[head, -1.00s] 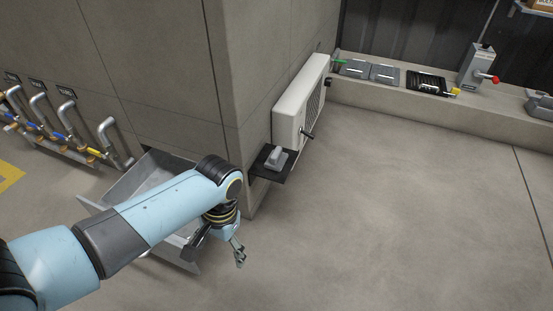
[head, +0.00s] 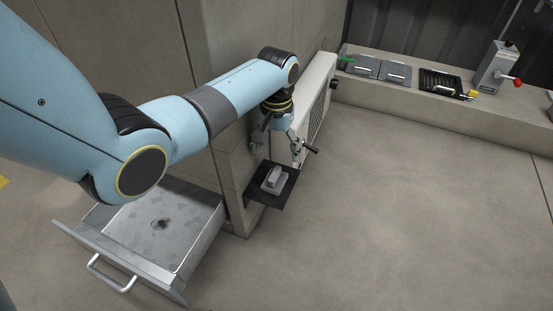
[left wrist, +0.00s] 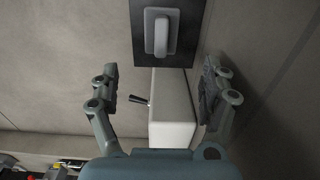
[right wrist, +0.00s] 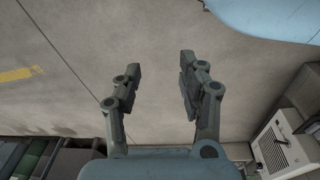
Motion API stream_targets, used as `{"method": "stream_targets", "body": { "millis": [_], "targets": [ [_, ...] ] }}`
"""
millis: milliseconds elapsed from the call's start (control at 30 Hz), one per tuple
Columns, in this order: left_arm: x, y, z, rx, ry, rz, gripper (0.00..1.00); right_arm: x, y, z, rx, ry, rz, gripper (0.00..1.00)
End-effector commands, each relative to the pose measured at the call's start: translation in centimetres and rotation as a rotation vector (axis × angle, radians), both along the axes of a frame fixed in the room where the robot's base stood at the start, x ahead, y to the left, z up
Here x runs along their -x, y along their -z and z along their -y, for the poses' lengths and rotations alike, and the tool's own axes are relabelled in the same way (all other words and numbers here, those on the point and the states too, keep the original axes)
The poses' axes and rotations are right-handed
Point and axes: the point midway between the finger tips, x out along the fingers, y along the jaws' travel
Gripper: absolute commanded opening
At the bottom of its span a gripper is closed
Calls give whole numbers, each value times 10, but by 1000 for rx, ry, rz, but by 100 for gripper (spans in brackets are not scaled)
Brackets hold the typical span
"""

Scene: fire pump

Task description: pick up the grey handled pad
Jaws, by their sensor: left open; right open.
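The grey handled pad (head: 274,179) lies on a small black shelf (head: 287,193) that sticks out from the wall. In the left wrist view the pad (left wrist: 160,32) shows at the top, its handle upright in the picture, on the dark shelf (left wrist: 192,50). My left gripper (head: 277,149) is open and empty, above and a little beyond the pad in the head view. Its two fingers (left wrist: 158,80) are spread in the left wrist view, with the pad ahead of them. My right gripper (right wrist: 158,70) is open and empty over bare floor, out of the head view.
A white wall unit (head: 318,105) with a dark lever (head: 311,149) stands close beside my left gripper. An open metal drawer (head: 190,215) is below my left arm. A ledge (head: 430,105) with grey plates and a red-knobbed box (head: 495,68) is at back right.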

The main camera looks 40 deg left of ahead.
Motion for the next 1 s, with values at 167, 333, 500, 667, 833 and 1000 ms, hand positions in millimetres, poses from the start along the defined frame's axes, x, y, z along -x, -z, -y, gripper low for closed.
{"method": "stream_targets", "body": {
  "millis": [167,333,500,667,833,1000],
  "targets": [
    [0,10,0,0,0,-1,80,-5,-4,-3,-6,-2,19,41],
    [2,36,0,0,0,-5,80,-19,-25,-12,-28,-10,81,41],
    [2,56,0,0,0,-4,80,-34,-38,-20,-48,-17,177,41],
    [0,58,0,0,0,1,80,-41,-46,-23,-56,-18,223,41],
    [2,64,1,0,0,-1,80,-46,-32,-23,-56,-19,283,41],
    [5,76,2,-1,0,-2,80,-54,-10,-23,-58,-22,400,41]
  ]
}}
